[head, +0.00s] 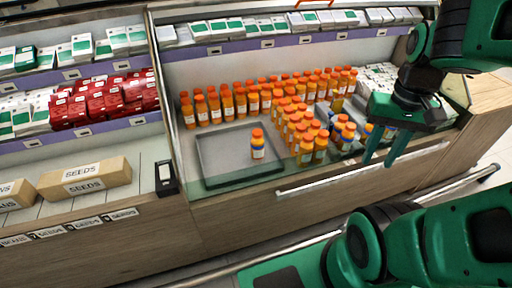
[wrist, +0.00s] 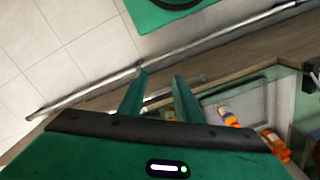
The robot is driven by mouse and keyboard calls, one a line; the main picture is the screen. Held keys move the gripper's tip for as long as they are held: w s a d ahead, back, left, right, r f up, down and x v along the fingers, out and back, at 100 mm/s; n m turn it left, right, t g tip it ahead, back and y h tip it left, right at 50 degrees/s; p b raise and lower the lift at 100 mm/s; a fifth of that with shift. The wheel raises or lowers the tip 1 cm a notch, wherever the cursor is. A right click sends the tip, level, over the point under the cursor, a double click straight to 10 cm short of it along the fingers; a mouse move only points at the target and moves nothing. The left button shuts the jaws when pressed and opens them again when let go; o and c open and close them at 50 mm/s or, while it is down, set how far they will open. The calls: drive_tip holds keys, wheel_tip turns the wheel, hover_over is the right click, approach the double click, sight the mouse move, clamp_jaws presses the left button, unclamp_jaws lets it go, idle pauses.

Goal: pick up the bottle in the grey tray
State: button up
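The bottle (head: 257,145) stands upright in the grey tray (head: 213,162) in the head view. The wrist view shows this bottle (wrist: 228,117) at the right, in the tray (wrist: 250,98). My gripper (head: 379,163) is to the right of the tray, above the counter's front edge, with its fingers pointing down. The fingers also show in the wrist view (wrist: 158,92), apart with nothing between them. My gripper is well away from the bottle.
Several rows of orange-capped bottles (head: 306,150) stand behind and to the right of the tray. A glass panel (head: 235,181) and a rail (head: 330,179) run along the counter front. SEEDS boxes (head: 84,178) lie on the left. Shelves stand behind.

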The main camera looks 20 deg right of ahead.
drive_tip(key=o, duration=0.5)
drive_tip(key=shift+s+r, duration=0.15)
drive_tip(key=shift+s, duration=0.15)
drive_tip(key=n+t+y, duration=0.9)
drive_tip(key=n+t, duration=0.1)
drive_tip(key=n, duration=0.5)
approach(257, 132)
drive_tip(key=x, duration=0.7)
drive_tip(key=shift+w+a, duration=0.1)
drive_tip(key=shift+w, duration=0.15)
drive_tip(key=shift+f+x, duration=0.15)
drive_tip(key=shift+x, duration=1.5)
drive_tip(key=shift+f+x, duration=0.15)
drive_tip(key=shift+x, duration=1.5)
